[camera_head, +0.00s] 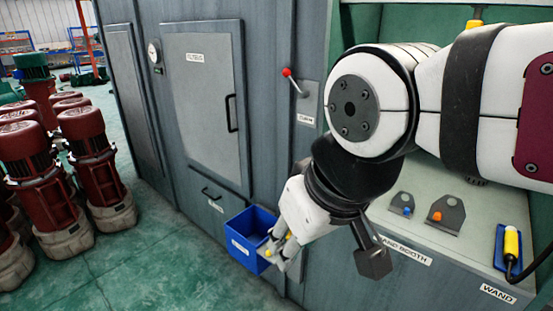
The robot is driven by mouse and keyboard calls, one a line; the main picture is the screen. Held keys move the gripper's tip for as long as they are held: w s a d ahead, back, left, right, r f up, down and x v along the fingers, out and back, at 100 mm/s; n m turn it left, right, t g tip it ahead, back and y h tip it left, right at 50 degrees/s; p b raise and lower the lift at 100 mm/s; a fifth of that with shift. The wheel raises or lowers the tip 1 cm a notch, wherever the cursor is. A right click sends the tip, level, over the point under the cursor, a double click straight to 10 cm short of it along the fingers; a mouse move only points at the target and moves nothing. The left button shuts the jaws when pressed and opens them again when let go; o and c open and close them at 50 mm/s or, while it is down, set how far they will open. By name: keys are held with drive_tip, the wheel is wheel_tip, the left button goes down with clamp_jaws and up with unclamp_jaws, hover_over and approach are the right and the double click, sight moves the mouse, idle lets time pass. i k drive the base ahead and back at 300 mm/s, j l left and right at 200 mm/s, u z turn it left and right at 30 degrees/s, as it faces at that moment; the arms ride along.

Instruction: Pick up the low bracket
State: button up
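My gripper (283,250) points down at the right side of a blue bin on the cabinet front. A small grey piece with a yellow spot (268,258) shows at the fingertips, overlapping the bin's right edge. I cannot tell whether the fingers hold it, or whether it is a bracket. No readable label tells which is the low bracket.
The blue bin (240,250) has a white label. A yellow wand (511,243) rests in a blue holder at the bench's right. A red-knobbed lever (294,82) sticks out of the cabinet. Red motors (92,150) crowd the left; green floor is clear between.

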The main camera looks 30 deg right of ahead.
sight(397, 206)
drive_tip(key=z, duration=1.55)
